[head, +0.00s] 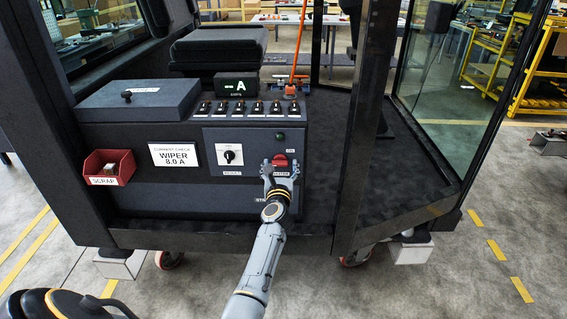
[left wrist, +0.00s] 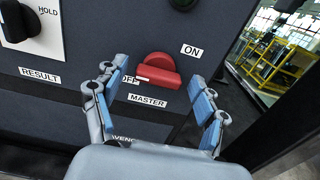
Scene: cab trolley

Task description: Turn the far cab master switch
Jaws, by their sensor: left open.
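The red master switch (head: 281,160) sits on the grey panel at the right of the console front. In the left wrist view the red knob (left wrist: 158,68) stands above the MASTER label, with OFF at its lower left and ON at its upper right. A white mark on the knob's left end faces OFF. My left gripper (head: 280,172) is in front of the switch. In the left wrist view its fingers (left wrist: 160,74) are open, one on each side of the knob, with visible gaps. My right gripper is not in view.
A black RESULT knob (head: 230,154) is left of the switch. A row of small toggles (head: 240,108) and a green-lit display (head: 236,86) are above. A red scrap bin (head: 109,167) hangs at the left. A dark cab post (head: 362,130) stands close on the right.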

